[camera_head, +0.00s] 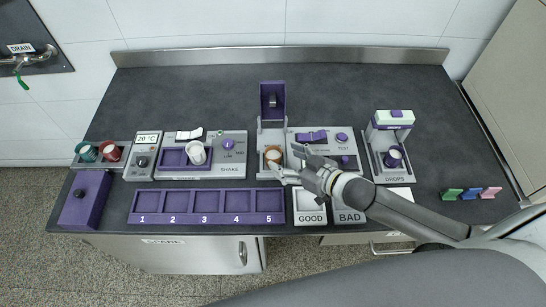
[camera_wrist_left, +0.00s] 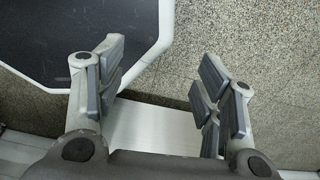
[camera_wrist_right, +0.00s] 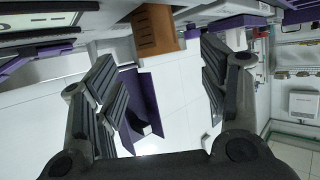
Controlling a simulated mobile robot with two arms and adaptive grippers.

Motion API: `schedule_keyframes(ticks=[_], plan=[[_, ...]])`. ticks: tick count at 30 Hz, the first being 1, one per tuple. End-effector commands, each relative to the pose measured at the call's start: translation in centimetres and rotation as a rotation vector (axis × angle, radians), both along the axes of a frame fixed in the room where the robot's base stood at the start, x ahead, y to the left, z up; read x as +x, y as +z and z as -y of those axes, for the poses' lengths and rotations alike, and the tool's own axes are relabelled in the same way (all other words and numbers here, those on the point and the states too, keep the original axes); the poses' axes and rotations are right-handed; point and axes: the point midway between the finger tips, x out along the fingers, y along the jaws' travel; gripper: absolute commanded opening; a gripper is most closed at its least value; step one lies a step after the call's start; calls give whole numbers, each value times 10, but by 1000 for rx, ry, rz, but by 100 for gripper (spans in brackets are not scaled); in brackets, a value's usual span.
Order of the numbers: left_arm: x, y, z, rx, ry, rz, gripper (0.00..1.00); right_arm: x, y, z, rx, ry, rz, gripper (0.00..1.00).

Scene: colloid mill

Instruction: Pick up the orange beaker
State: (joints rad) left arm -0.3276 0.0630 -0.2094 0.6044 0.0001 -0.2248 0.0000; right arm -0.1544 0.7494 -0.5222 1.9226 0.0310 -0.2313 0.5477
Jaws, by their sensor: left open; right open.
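The orange beaker (camera_head: 273,155) sits upright in the grey station with the tall purple upright, at the middle of the bench. My right gripper (camera_head: 287,161) is open just to its right, with its fingers pointing at the beaker. In the right wrist view, an orange-brown surface with dark marks (camera_wrist_right: 153,30), which looks like the beaker, shows beyond and between the open right fingers (camera_wrist_right: 160,85). No contact can be made out. My left gripper (camera_wrist_left: 157,85) is open and empty above the floor, and is not in the head view.
A white cup (camera_head: 196,152) stands at the shake station. Green (camera_head: 88,152) and red (camera_head: 111,152) beakers sit in a rack at left. The numbered purple tray (camera_head: 206,219) and the GOOD (camera_head: 311,203) and BAD (camera_head: 349,216) trays lie in front. The drops machine (camera_head: 391,130) stands at right.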

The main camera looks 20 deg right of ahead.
Motion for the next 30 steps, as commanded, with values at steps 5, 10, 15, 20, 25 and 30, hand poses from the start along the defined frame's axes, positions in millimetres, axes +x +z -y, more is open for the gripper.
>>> schedule_keyframes(ticks=[5, 10, 15, 20, 25, 30], plan=[[15, 2, -8, 9, -1, 20, 62, 8, -3, -4, -1, 0, 0, 68], [49, 11, -17, 18, 3, 73, 62, 21, -7, -10, 0, 0, 1, 68], [48, 16, -18, 19, 5, 72, 62, 38, -18, -19, 0, 0, 1, 68], [35, 16, -18, 20, 5, 52, 62, 48, -23, -25, 0, 0, 1, 68], [26, 15, -16, 18, 5, 38, 62, 49, -25, -25, -1, 0, 0, 68], [26, 15, -11, 12, 4, 37, 62, 49, -25, -25, -1, 0, 0, 57]])
